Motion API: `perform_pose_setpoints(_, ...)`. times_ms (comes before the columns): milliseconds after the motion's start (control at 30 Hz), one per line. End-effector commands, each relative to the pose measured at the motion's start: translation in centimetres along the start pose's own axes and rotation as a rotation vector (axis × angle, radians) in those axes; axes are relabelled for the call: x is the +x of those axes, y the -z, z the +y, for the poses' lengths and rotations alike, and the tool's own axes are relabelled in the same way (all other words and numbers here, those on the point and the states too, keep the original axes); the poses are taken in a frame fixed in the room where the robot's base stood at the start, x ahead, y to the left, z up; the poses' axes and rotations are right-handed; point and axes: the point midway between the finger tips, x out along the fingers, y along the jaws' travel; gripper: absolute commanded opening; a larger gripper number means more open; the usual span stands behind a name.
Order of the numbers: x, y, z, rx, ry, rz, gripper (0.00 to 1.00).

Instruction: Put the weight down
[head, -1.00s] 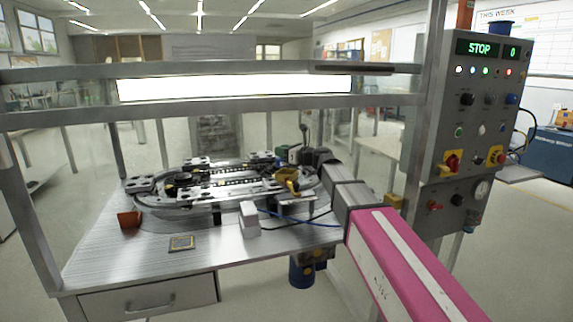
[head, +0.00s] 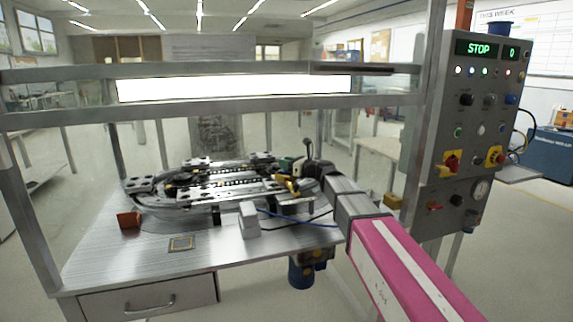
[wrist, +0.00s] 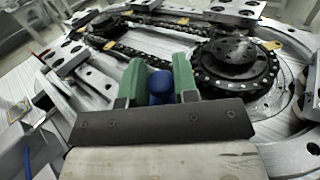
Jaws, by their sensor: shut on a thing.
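My gripper (head: 287,165) is over the right end of the ring track (head: 150,203). In the wrist view its green fingers (wrist: 158,88) are shut on a blue, round-topped weight (wrist: 160,84). The lower part of the weight is hidden by the gripper's dark front plate, and whether it touches anything below cannot be told. The track and a black toothed wheel (wrist: 232,62) show ahead and to the right of the fingers. In the head view the weight cannot be made out.
A white block (head: 249,222) with a blue cable stands in front of the track. A control panel (head: 470,130) reading STOP stands at right. The front left of the bench is mostly clear.

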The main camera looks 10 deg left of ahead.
Motion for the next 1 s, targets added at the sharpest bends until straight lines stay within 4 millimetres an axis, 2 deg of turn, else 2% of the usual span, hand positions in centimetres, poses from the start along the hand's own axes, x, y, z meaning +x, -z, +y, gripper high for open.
perform_pose_setpoints(67, 0.0, 0.2, 0.0, 0.001, 0.0, -0.001, 0.0)
perform_pose_setpoints(100, 0.0, 0.2, 0.0, 0.0, 0.0, 0.0, 0.41)
perform_pose_setpoints(133, 0.0, 0.1, 0.0, 0.0, 0.0, 0.0, 0.5)
perform_pose_setpoints(167, 0.0, 0.1, 0.0, 0.0, 0.0, 0.0, 0.53)
perform_pose_setpoints(500, 0.0, -0.1, 0.0, 0.0, 0.0, 0.0, 0.53)
perform_pose_setpoints(567, -0.7, -0.1, 0.1, 0.0, 0.001, 0.0, 0.53)
perform_pose_setpoints(667, -2.1, -0.1, 0.2, 0.0, 0.001, 0.0, 0.53)
perform_pose_setpoints(1000, -8.8, -0.1, 0.2, 0.0, 0.001, 0.0, 0.53)
